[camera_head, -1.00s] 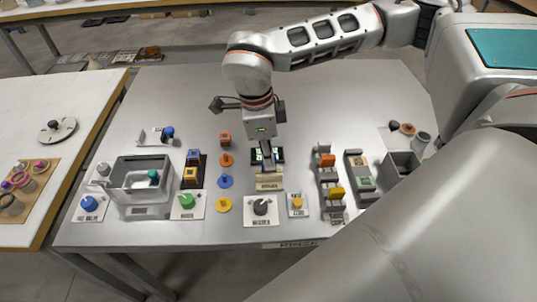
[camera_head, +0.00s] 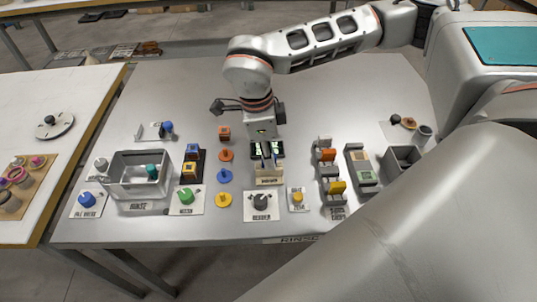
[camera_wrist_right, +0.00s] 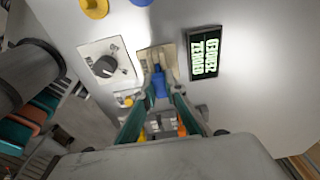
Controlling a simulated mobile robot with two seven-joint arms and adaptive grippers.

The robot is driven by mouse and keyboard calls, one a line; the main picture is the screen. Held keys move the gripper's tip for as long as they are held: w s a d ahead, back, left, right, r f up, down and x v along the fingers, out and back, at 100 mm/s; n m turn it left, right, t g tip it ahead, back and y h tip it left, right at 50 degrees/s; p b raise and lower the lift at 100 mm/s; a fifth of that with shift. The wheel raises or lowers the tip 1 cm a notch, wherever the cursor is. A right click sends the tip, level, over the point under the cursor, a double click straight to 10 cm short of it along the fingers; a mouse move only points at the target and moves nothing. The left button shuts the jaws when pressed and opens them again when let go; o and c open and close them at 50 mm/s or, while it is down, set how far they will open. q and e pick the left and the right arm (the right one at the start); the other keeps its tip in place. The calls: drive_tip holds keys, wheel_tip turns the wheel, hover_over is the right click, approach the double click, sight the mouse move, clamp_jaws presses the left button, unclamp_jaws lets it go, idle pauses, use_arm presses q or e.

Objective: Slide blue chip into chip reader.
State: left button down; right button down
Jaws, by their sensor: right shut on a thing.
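The blue chip (camera_wrist_right: 160,85) shows in the right wrist view between the fingertips of my right gripper (camera_wrist_right: 161,78), which is shut on it. The chip's far end is against or just over the beige chip reader (camera_wrist_right: 148,55); I cannot tell how far it is in the slot. In the head view my right gripper (camera_head: 268,160) points down at the chip reader (camera_head: 269,180), and its fingers hide the chip there. My left gripper is not in view.
A dark display with green text (camera_wrist_right: 203,53) stands close beside the reader. A dial plate (camera_head: 261,204) lies in front of it. Colored discs (camera_head: 224,176) lie to the left, and a grey rack with orange and yellow chips (camera_head: 328,170) stands to the right. The table behind is clear.

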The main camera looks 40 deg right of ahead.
drive_tip(key=shift+f, duration=0.25)
drive_tip(key=c, duration=2)
unclamp_jaws()
drive_tip(key=r, duration=0.4)
drive_tip(key=a+r, duration=0.1)
drive_tip(key=r, duration=0.3)
drive_tip(key=w+r, duration=0.1)
drive_tip(key=r, duration=0.3)
drive_tip(key=shift+a, duration=0.15)
